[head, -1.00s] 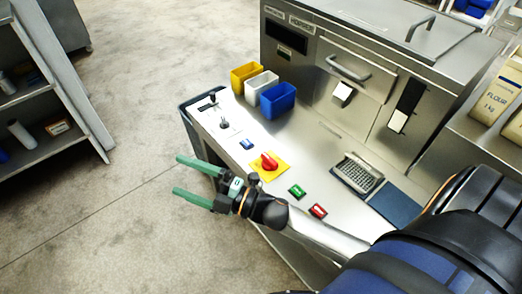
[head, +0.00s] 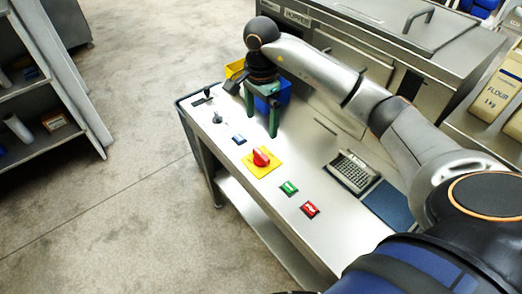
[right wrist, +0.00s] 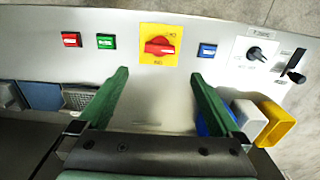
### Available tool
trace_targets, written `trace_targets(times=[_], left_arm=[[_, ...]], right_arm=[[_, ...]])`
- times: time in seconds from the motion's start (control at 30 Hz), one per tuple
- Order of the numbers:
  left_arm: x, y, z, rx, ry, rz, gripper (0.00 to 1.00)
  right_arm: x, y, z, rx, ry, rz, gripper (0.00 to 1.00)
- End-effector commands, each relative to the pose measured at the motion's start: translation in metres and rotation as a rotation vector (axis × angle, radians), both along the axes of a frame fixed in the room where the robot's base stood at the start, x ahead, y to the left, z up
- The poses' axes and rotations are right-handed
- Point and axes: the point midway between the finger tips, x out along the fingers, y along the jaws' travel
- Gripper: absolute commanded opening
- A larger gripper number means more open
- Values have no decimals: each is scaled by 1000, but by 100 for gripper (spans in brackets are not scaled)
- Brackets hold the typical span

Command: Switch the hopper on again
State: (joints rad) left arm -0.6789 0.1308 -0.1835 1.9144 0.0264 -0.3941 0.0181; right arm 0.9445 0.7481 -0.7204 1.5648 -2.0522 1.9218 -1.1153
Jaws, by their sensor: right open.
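A steel cabinet at the back carries a label (head: 297,17) that seems to read HOPPER. On the console, a red rotary switch (head: 262,157) sits on a yellow plate; it also shows in the right wrist view (right wrist: 160,46), its handle lying roughly crosswise there. Near it are a blue button (head: 239,139), a green button (head: 288,188) and a red button (head: 310,209). A dark knob (head: 217,118) and a lever (head: 208,92) are at the far left end. My right gripper (head: 262,132) is open and empty, fingers pointing down over the console behind the rotary switch. My left gripper is out of view.
Yellow (head: 235,68) and blue (head: 284,92) bins stand behind my right gripper; a white bin (right wrist: 247,117) shows in the right wrist view. A keypad (head: 353,171) and a blue pad (head: 389,203) lie right.

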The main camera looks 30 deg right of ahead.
Motion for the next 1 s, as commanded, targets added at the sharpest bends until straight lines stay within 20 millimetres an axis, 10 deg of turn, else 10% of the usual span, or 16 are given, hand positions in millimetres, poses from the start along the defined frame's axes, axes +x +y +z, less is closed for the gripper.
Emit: trace_targets(times=[0.6,1.0], left_arm=[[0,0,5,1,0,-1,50],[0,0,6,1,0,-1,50]], right_arm=[[-1,1,-108,5,4,-2,100],[-1,1,-122,3,1,0,100]])
